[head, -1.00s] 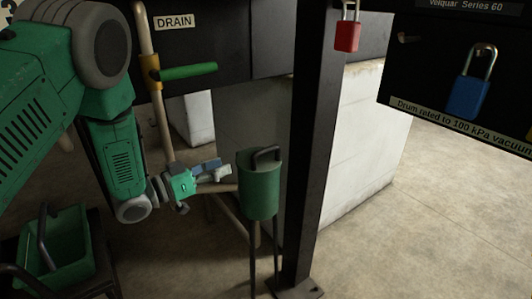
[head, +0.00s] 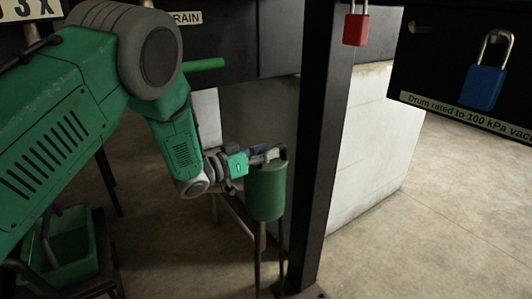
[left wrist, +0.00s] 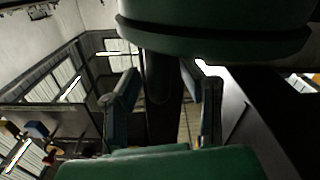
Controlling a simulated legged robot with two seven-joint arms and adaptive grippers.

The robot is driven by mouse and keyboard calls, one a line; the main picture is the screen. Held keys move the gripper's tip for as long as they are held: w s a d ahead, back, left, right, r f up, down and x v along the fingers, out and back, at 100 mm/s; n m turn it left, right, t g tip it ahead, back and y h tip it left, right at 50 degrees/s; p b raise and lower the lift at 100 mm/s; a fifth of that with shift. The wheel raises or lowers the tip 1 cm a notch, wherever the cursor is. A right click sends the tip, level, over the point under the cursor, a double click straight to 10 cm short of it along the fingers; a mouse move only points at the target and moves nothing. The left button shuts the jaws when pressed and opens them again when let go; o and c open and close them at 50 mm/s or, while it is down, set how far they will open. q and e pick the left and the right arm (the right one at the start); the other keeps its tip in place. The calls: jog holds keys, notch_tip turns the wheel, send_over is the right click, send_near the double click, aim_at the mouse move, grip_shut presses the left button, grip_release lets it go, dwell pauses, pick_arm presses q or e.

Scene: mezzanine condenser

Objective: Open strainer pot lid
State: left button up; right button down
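The strainer pot is a green cylinder (head: 266,190) on thin legs, with a dark arched handle (head: 284,153) on its lid. My left gripper (head: 272,154) is at lid height, at the handle, and overlaps the lid's top edge in the head view. In the left wrist view the two fingers (left wrist: 163,92) stand apart, with the dark handle bar (left wrist: 163,78) between them and gaps visible on both sides. The green lid and pot (left wrist: 215,38) fill the top of that view. The lid looks seated on the pot. My right gripper is not in view.
A dark post (head: 318,150) stands just right of the pot, with a pale block (head: 372,140) behind. A red padlock (head: 356,29) and a blue padlock (head: 483,87) hang at upper right. A green bin (head: 72,262) is at lower left. Floor at right is clear.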

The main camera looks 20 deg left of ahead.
pick_arm(q)
grip_shut()
jog(key=shift+r, duration=0.1)
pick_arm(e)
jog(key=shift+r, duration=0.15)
